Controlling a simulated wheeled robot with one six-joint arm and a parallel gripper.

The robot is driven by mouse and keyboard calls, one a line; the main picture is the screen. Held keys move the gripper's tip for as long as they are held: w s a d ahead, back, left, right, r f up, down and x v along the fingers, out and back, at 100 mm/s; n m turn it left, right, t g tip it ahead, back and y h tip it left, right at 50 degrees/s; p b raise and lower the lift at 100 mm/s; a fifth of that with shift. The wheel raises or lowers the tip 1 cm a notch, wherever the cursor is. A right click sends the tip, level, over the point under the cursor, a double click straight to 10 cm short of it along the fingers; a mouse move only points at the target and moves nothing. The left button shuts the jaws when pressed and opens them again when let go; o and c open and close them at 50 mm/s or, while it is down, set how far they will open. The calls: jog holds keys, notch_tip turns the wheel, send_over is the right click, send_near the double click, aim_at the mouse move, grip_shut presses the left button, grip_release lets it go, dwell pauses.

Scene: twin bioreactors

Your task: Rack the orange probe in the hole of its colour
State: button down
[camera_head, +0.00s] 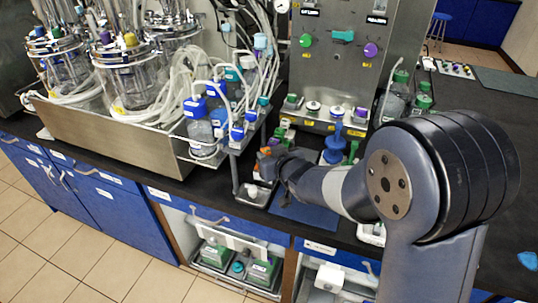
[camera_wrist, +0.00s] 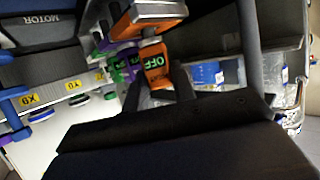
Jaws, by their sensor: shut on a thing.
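The orange probe (camera_wrist: 157,68) shows in the wrist view as an orange body with a dark label bearing green letters. My gripper (camera_wrist: 158,92) is shut on it, with one dark finger on each side. In the head view an orange part (camera_head: 265,151) shows at the tip of my gripper (camera_head: 277,165), above the black bench. The probe's lower end is hidden. Green (camera_wrist: 118,70) and purple (camera_wrist: 133,54) pieces with similar labels are just left of it in the wrist view. An orange-edged grey block (camera_wrist: 150,20) lies above it in that view. I cannot make out the rack's orange hole.
A metal shelf with blue-capped bottles (camera_head: 200,125) stands left of my gripper. A small tray (camera_head: 258,195) lies below it. A blue stand (camera_head: 335,145) is to the right, before the steel control panel (camera_head: 345,60). A blue mat (camera_head: 305,210) has some bare room.

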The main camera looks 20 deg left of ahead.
jog(key=shift+f+b, duration=0.3)
jog(key=shift+f, duration=0.1)
dwell(0.5)
jog(key=c, duration=1.1)
grip_release()
jog(key=shift+s, duration=0.1)
jog(key=v, duration=1)
jog(key=shift+s+d+r+p, duration=0.2)
jog(key=shift+d+r+p, duration=0.05)
jog(key=shift+d+p, duration=0.05)
jog(key=shift+w+a+f, duration=0.1)
jog(key=x, duration=1)
jog(key=shift+w+a+f, duration=0.1)
jog(key=shift+a+f, duration=0.05)
jog(key=shift+w, duration=0.1)
